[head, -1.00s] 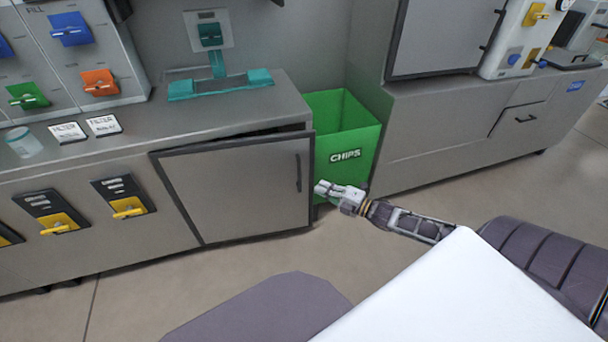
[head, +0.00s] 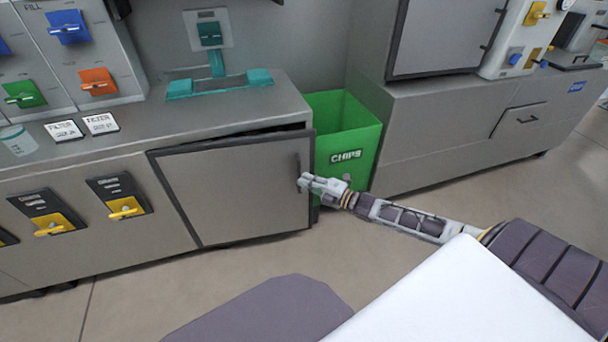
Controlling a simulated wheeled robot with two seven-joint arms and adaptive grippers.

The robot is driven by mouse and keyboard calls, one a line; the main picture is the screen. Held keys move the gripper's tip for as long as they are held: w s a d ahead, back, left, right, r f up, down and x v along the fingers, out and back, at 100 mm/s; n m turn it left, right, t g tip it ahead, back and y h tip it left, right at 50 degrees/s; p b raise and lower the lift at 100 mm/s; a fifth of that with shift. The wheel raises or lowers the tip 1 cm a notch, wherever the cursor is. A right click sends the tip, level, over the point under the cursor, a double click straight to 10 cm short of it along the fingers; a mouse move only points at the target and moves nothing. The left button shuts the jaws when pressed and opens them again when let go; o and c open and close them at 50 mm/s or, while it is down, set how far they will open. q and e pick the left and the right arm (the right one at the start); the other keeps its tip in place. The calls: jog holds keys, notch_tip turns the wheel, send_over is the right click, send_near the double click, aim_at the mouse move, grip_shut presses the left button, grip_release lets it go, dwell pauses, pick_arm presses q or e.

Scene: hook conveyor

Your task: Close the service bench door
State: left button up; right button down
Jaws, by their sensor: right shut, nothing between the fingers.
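The service bench door (head: 235,190) is a grey panel with a dark frame, in the middle of the head view. It stands slightly ajar, with a dark gap along its top edge under the bench top (head: 190,120). A dark vertical handle (head: 298,170) is on its right side. My right gripper (head: 303,182) is shut and empty. It is at the door's right side, over the lower end of the handle; I cannot tell whether it touches. My left gripper is not in view.
A green CHIPS bin (head: 350,125) stands just right of the door, behind my right arm. Yellow-handled units (head: 122,206) are on the bench front at left. A grey machine (head: 440,130) stands at right. The floor (head: 240,262) before the door is clear.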

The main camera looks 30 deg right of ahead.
pick_arm(q)
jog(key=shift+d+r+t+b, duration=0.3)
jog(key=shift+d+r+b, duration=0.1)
jog(key=shift+b, duration=0.5)
pick_arm(e)
jog(key=shift+w+d, duration=0.2)
jog(key=shift+w, duration=0.5)
jog(key=shift+w+d, duration=0.2)
jog(key=shift+w, duration=0.45)
jog(key=shift+w+d, duration=0.2)
jog(key=shift+w, duration=0.5)
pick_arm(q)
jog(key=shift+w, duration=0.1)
